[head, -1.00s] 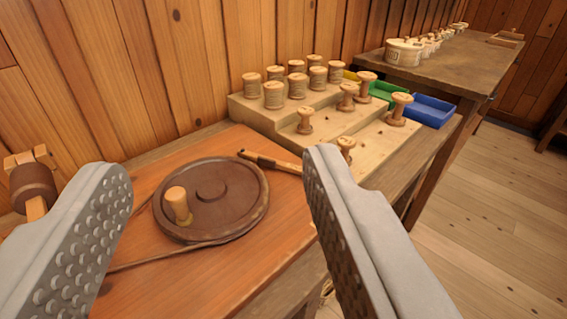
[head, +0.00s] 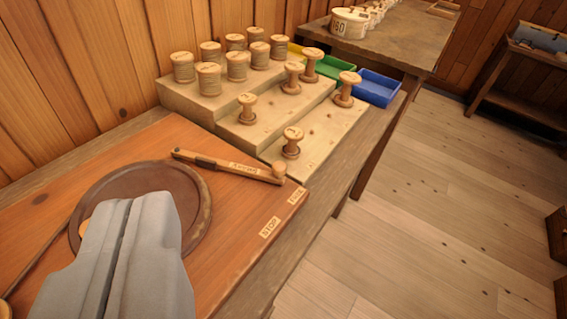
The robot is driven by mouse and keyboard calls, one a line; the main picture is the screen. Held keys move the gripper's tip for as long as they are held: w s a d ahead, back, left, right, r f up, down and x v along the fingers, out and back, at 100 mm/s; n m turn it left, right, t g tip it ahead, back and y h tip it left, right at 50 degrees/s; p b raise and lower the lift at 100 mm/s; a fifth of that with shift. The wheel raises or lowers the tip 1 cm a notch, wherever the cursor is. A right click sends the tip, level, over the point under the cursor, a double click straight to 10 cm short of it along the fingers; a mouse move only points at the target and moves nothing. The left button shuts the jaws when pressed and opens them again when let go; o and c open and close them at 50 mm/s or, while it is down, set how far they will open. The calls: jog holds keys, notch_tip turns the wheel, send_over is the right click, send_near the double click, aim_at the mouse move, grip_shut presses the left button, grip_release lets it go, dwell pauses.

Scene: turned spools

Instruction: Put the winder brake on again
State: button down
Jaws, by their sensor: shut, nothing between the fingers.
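The brake lever (head: 228,166), a wooden bar with a dark band and a round knob (head: 279,171) at its right end, lies across the orange-brown board (head: 255,205) beyond the wheel. Its knob end is nearer the label (head: 297,196) at the far corner than the label that seems to read STOP (head: 269,228). The round dark brown wheel (head: 195,205) lies flat on the board. My gripper (head: 140,198) is shut and empty, in front of the wheel and left of the lever. It hides most of the wheel's near part and nearly all of its peg handle.
A stepped wooden rack (head: 205,108) with several spools stands beyond the board. Green (head: 330,68) and blue (head: 378,88) trays sit behind it. A farther table (head: 400,45) holds round tubs. Plank wall is at left, open floor at right.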

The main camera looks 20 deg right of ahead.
jog(key=w+d+f+g, duration=0.3)
jog(key=w+d+f, duration=0.1)
jog(key=w, duration=0.5)
jog(key=w+d+f+g, duration=0.4)
jog(key=w+d+f, duration=0.1)
jog(key=w, duration=0.4)
jog(key=w+d+f+m+g, duration=0.1)
jog(key=w+d+f+g, duration=0.3)
jog(key=w, duration=0.6)
jog(key=shift+d+f, duration=0.6)
jog(key=shift+d, duration=0.55)
jog(key=shift+f, duration=0.1)
jog(key=x, duration=0.9)
jog(key=shift+s+f, duration=0.15)
jog(key=shift+f, duration=0.35)
jog(key=shift+s+a, duration=0.15)
jog(key=shift+s, duration=0.75)
jog(key=shift+s+a, duration=0.15)
jog(key=shift+s, duration=0.7)
